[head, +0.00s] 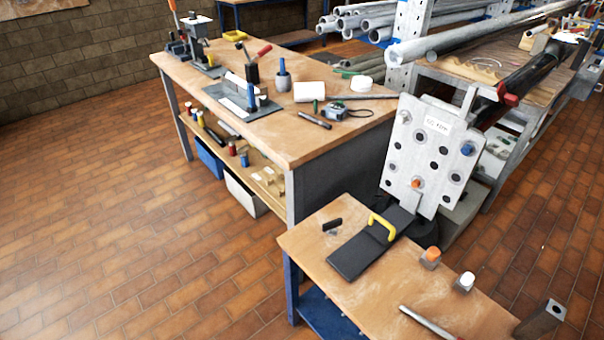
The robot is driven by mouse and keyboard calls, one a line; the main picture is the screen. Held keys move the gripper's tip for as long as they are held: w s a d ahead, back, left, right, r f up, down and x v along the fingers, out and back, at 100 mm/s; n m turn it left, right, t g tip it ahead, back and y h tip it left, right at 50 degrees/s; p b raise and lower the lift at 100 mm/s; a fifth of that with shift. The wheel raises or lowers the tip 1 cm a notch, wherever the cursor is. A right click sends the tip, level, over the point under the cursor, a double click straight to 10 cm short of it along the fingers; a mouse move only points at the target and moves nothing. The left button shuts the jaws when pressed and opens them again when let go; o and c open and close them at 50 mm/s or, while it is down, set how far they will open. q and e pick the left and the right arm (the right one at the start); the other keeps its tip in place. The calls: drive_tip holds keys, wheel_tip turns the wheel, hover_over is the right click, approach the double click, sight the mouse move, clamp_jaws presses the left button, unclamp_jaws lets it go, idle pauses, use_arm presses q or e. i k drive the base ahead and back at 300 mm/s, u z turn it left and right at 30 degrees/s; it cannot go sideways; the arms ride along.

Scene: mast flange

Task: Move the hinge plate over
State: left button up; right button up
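No part labelled as the hinge plate can be read, so I cannot tell for sure which one it is. A flat dark plate (355,260) with a yellow handle (381,227) lies on the small front table, its far end toward the flange. A pale metal flange plate (432,165) with several holes and a white label stands tilted behind that table. It carries an orange-headed bolt (417,183) low down and a blue-headed one (467,150) at its right side. Neither of my grippers shows in the head view.
The front table (365,310) also holds a black-handled piece (332,225), an orange-capped block (431,257), a white-capped block (465,282) and a metal rod (428,323). A long workbench (270,140) with tools stands behind left. Pipes (480,35) fill a rack at upper right. The left floor is clear.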

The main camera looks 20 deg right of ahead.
sight(428, 147)
drive_tip(key=z, duration=1.85)
drive_tip(key=k, duration=0.3)
